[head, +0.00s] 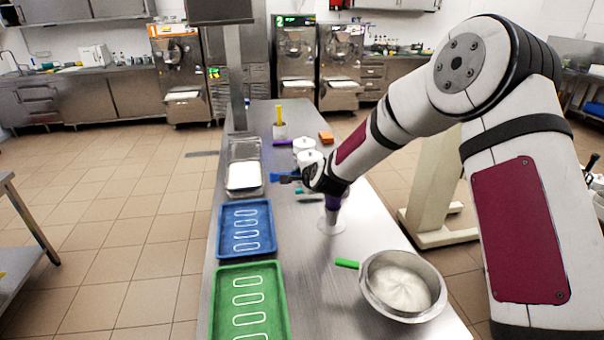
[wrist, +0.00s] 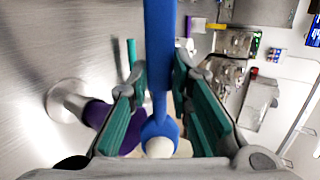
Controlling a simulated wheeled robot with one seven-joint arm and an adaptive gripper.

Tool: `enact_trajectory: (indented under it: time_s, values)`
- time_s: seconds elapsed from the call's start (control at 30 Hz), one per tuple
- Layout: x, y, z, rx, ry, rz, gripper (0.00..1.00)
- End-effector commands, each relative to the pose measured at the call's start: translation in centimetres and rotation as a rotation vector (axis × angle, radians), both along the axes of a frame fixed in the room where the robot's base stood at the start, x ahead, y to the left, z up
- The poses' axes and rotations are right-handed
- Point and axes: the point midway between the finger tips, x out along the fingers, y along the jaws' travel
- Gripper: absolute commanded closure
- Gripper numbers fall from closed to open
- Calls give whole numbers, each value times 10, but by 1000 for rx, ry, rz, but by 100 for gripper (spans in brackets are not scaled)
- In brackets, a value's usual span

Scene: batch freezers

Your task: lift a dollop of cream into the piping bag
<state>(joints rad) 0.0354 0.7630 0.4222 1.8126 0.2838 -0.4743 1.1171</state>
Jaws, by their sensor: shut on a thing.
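My gripper (head: 298,178) is shut on a blue tool, whose handle (wrist: 160,40) runs between the green finger pads in the wrist view (wrist: 158,85). The blue tool also shows at the fingertips in the head view (head: 281,177).
A blue tray (head: 262,208) and a green tray (head: 224,280) with white outlines line the counter's left edge. Beyond are a metal pan with white contents (head: 243,176), white tubs (head: 304,145) and an orange block (head: 326,138). Counter between trays and bowl is clear.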

Motion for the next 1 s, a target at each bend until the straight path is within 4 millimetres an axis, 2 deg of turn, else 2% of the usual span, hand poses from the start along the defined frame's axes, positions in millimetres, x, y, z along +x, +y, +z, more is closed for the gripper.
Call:
enact_trajectory:
  time_s: [0.5, 1.0]
  values:
    - [-4, 0, -11, 57, -309, 1, 100]
    - [-4, 0, -10, 64, -348, 1, 100]
